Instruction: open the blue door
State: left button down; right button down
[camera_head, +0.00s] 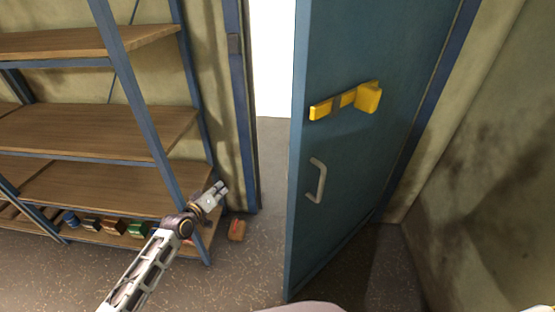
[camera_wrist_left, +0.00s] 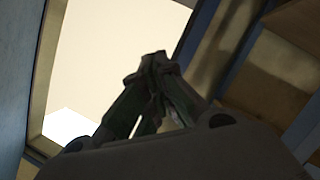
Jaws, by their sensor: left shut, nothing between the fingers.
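The blue door (camera_head: 340,235) stands ajar in the head view, swung into the room, with a bright gap between its left edge and the frame (camera_head: 240,110). It has a yellow latch bar (camera_head: 345,100) and a grey pull handle (camera_head: 317,181) below it. My left gripper (camera_head: 220,188) is shut and empty, left of the door and apart from it, in front of the shelf's right end. In the left wrist view the gripper's fingertips (camera_wrist_left: 155,62) meet in front of the bright opening (camera_wrist_left: 110,60). My right gripper is not in view.
A shelf unit (camera_head: 95,130) with wooden boards and blue posts stands at the left. Several small boxes sit on its lowest board. A stained wall (camera_head: 490,160) closes the right side.

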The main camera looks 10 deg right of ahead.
pick_arm(q)
jog(key=s+d+r+n+h, duration=0.1)
jog(key=s+d+r+h, duration=0.1)
jog(key=r, duration=0.4)
jog(key=s+d+r+n+h, duration=0.2)
jog(key=s+d+r, duration=0.1)
jog(key=d+r, duration=0.3)
jog(key=s+d+r+n+g+h, duration=0.1)
jog(key=s+d+r+n+h, duration=0.1)
jog(key=r, duration=0.4)
jog(key=shift+s+d, duration=0.85)
jog(key=shift+d, duration=0.15)
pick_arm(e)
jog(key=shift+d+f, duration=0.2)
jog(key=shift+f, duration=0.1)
